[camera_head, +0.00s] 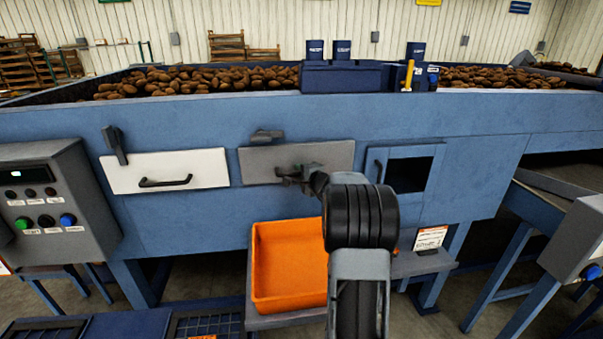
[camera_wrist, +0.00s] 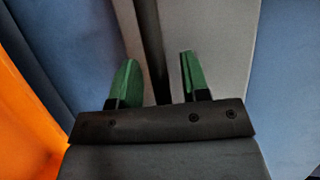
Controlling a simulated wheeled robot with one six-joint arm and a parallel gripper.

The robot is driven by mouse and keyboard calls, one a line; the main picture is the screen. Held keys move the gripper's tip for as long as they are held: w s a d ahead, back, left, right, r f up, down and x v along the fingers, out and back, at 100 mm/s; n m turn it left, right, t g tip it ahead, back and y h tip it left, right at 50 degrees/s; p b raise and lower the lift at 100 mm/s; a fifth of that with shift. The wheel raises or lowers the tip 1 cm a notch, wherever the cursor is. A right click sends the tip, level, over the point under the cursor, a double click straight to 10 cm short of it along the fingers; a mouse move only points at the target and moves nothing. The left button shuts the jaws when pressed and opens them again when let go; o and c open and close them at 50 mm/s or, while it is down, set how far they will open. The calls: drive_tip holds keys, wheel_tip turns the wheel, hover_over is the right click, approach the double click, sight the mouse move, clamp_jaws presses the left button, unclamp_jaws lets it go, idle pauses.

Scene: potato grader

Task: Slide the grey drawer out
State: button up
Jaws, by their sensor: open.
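The grey drawer (camera_head: 258,165) is set in the blue machine front, between the white drawer and a dark square opening. Its front looks flush with the panel, and a latch (camera_head: 266,136) sits just above it. My gripper (camera_head: 290,175) is in front of the right half of the grey drawer and hides most of its handle. In the wrist view my two green fingertips (camera_wrist: 158,78) stand apart, with a dark bar (camera_wrist: 152,40), seemingly the handle, running between them. The grey drawer front (camera_wrist: 222,45) shows behind. I cannot tell whether either finger touches the bar.
An orange bin (camera_head: 270,262) stands on a shelf below the grey drawer. The white drawer (camera_head: 165,170) with a black handle is at left, beside a control box (camera_head: 55,200). A small door frame (camera_head: 405,172) is at right. Potatoes (camera_head: 200,80) lie on top.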

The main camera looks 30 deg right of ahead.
drive_tip(key=shift+c, duration=0.4)
clamp_jaws()
